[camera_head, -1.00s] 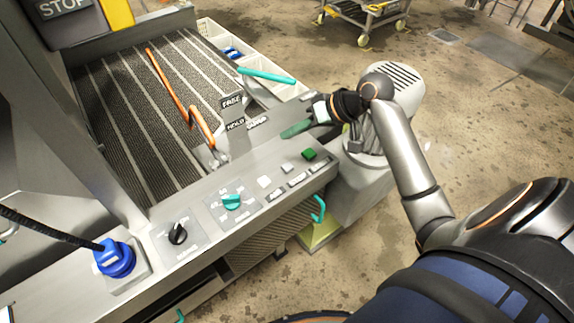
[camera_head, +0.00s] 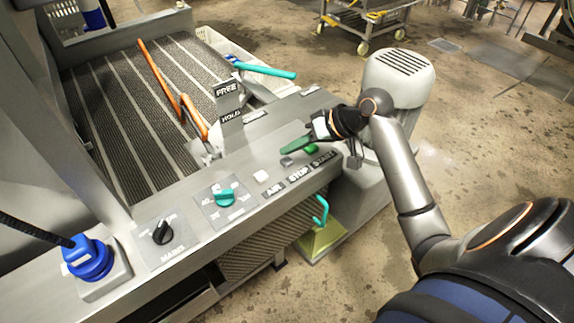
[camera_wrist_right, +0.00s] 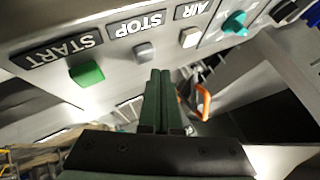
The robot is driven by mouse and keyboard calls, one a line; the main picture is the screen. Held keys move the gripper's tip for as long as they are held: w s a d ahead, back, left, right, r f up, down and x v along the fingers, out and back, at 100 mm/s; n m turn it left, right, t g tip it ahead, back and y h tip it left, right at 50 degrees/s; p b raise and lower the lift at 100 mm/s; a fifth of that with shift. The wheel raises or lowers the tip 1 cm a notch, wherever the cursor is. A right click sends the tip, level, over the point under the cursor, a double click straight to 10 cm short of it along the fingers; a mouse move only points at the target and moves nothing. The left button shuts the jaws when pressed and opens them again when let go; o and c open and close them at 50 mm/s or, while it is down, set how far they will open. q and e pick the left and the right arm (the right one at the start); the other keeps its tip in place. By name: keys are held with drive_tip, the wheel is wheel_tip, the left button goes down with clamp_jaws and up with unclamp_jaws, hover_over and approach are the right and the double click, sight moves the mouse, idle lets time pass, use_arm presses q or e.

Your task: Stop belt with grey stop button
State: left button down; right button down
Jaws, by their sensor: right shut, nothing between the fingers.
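The grey stop button (camera_head: 287,162) sits on the sloped control panel above the STOP label, between the white AIR button (camera_head: 260,177) and the green START button (camera_head: 311,149). It also shows in the right wrist view (camera_wrist_right: 144,51), beside the fingertips. My right gripper (camera_head: 284,151) is shut and empty, its green fingers just behind the stop button. In the wrist view the fingertips (camera_wrist_right: 160,74) are near the button; I cannot tell whether they touch. The belt (camera_head: 130,110) is dark and ribbed with pale stripes. My left gripper is out of view.
A teal selector knob (camera_head: 225,197) and a black MAINS knob (camera_head: 162,232) are on the panel, with a blue plug (camera_head: 90,258) further left. An orange bar (camera_head: 172,90) and a teal handle (camera_head: 265,71) lie near the belt. A grey motor housing (camera_head: 397,78) stands at right.

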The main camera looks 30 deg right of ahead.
drive_tip(key=shift+f, duration=0.25)
idle(0.7)
idle(0.8)
drive_tip(key=shift+f, duration=0.15)
drive_tip(key=shift+f, duration=0.25)
drive_tip(key=shift+f, duration=0.1)
idle(0.6)
